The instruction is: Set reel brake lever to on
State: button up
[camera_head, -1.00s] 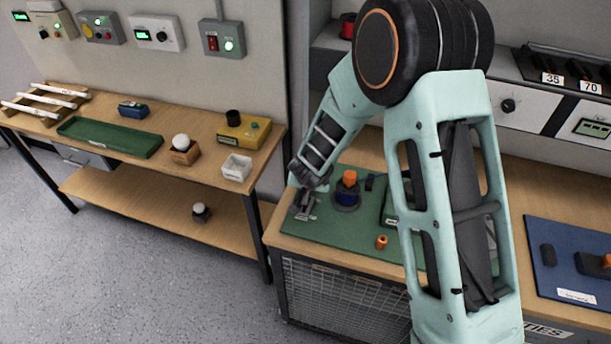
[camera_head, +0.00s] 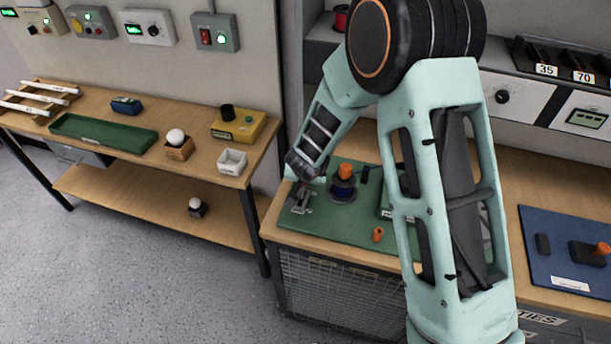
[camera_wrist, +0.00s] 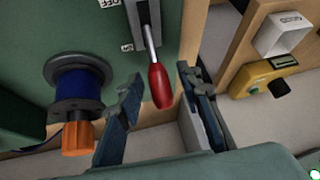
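The reel brake lever (camera_wrist: 159,86) shows in the wrist view as a metal rod with a red grip, rising from a grey slotted plate (camera_wrist: 166,40) on a green board. Small labels sit left of the plate; one appears to read OFF, the other is too small to read. My gripper (camera_wrist: 158,79) is open, with one finger on each side of the red grip in the picture; a gap shows on both sides. Contact is not visible. In the head view my gripper (camera_head: 301,196) is at the board's left end, and the lever is hard to make out there.
A blue reel with an orange top (camera_head: 343,183) stands right of my gripper, close to the left finger in the wrist view. An orange piece (camera_head: 377,234) lies on the green board (camera_head: 325,225). A left bench (camera_head: 150,170) holds a yellow box (camera_head: 238,126) and a white bin (camera_head: 232,162).

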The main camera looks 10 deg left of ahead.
jog(key=shift+r, duration=0.1)
jog(key=v, duration=1.2)
dwell(0.4)
